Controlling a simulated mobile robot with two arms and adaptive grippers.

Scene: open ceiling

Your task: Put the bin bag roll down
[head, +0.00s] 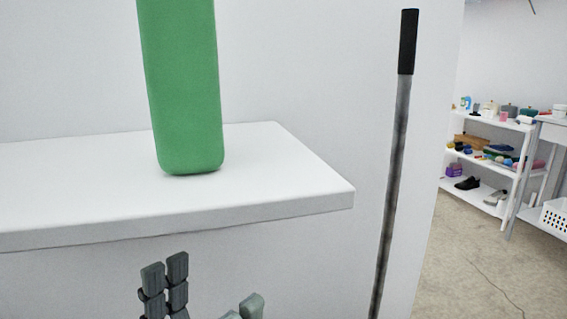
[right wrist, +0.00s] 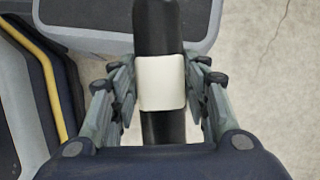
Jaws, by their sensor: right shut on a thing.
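The bin bag roll (right wrist: 162,125) is a black cylinder with a white band (right wrist: 161,82) around it, seen in the right wrist view. My right gripper (right wrist: 160,88) is shut on it, with its fingers on both sides of the band. The roll's near end is hidden behind the gripper body. The right gripper and the roll do not show in the head view. Grey fingers at the bottom of the head view appear to be my left gripper (head: 207,292). They are spread apart with nothing visible between them, below the shelf edge; their lower parts are cut off.
A white shelf (head: 280,185) on the wall carries a tall green block-like object (head: 185,95), its top out of view. The shelf's right part is bare. A black-topped pole (head: 395,160) stands to its right. Racks with goods (head: 485,150) and a white basket (head: 555,218) stand farther right.

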